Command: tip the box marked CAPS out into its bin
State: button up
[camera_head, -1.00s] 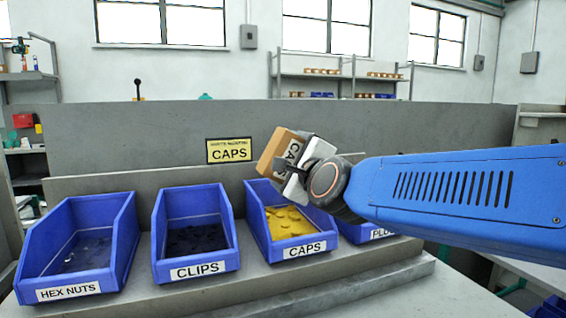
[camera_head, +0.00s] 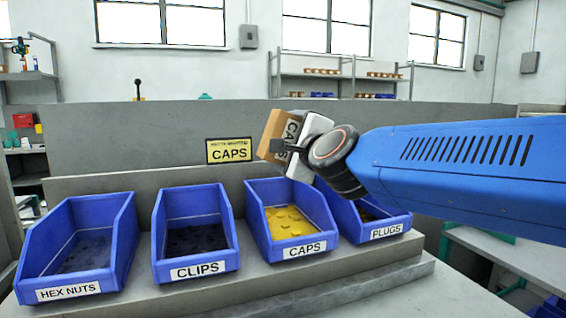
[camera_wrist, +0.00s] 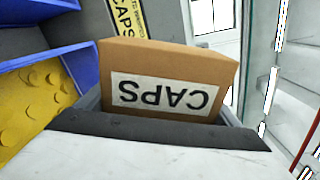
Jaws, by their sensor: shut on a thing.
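The brown cardboard box marked CAPS (camera_head: 276,133) is held in the air by my gripper (camera_head: 291,147), which is shut on it. The box is tilted a little, above the back of the blue CAPS bin. In the wrist view the box (camera_wrist: 190,68) shows its label upside down between the jaws. The blue CAPS bin (camera_head: 263,236) holds yellow caps (camera_head: 288,222); they also show at the left of the wrist view (camera_wrist: 28,108). The box's opening and contents are hidden.
Blue bins marked HEX NUTS (camera_head: 68,289), CLIPS (camera_head: 197,269) and PLUGS (camera_head: 388,231) stand in the same row on a grey ledge. A yellow CAPS sign (camera_head: 229,151) is on the grey panel behind. The air above the bins at left is clear.

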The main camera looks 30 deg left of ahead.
jog(key=shift+r+n, duration=0.9)
jog(key=shift+n, duration=2.8)
jog(key=shift+r+n, duration=0.95)
jog(key=shift+n, duration=2.75)
jog(key=shift+r+n, duration=0.9)
jog(key=shift+n, duration=2.8)
jog(key=shift+d, duration=0.1)
